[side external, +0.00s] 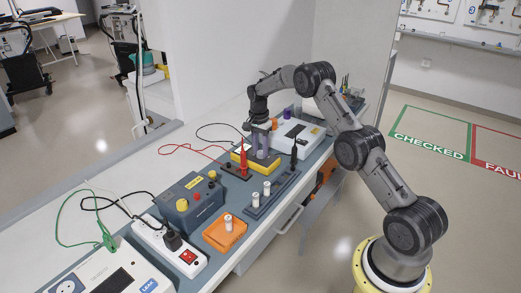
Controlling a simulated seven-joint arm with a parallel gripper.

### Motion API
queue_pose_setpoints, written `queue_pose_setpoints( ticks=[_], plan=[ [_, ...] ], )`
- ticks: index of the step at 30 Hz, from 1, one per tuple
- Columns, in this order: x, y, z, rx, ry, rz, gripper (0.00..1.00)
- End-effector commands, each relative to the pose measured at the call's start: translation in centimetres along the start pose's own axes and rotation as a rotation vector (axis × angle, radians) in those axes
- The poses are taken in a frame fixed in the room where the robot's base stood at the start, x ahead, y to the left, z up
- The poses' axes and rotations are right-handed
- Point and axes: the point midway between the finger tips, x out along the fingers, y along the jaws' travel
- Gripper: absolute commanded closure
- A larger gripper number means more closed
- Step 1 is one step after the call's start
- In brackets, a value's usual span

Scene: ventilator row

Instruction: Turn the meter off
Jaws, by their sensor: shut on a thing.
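The meter (240,160) is a yellow-edged box lying on the bench in the middle of the side external view. My gripper (262,152) points straight down over the meter, with its fingers at the top face. The fingers are shut on what seems to be the meter's dial, which they hide along with most of the face. A red probe (243,157) stands upright at the meter's near left side, with a red lead running off to the left.
A black probe (294,153) stands to the right, beside a white device (308,130). A dark rack (258,208) with white cylinders, an orange tray (217,236), a dark grey box (183,207) and a power strip (184,257) with a red switch stand nearer.

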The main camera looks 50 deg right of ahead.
Motion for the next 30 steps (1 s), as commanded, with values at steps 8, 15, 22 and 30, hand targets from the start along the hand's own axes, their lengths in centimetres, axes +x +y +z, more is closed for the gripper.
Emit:
queue_pose_setpoints(
  ticks=[8,15,22,30],
  plan=[
    [-0.05,0.05,0.00,-0.022,0.001,0.002,1.00],
    [-0.07,0.06,0.01,-0.133,0.006,0.002,1.00],
    [-0.07,0.09,0.04,-0.327,0.015,0.002,1.00],
    [-0.09,0.12,0.07,-0.584,0.025,0.002,1.00]
  ],
)
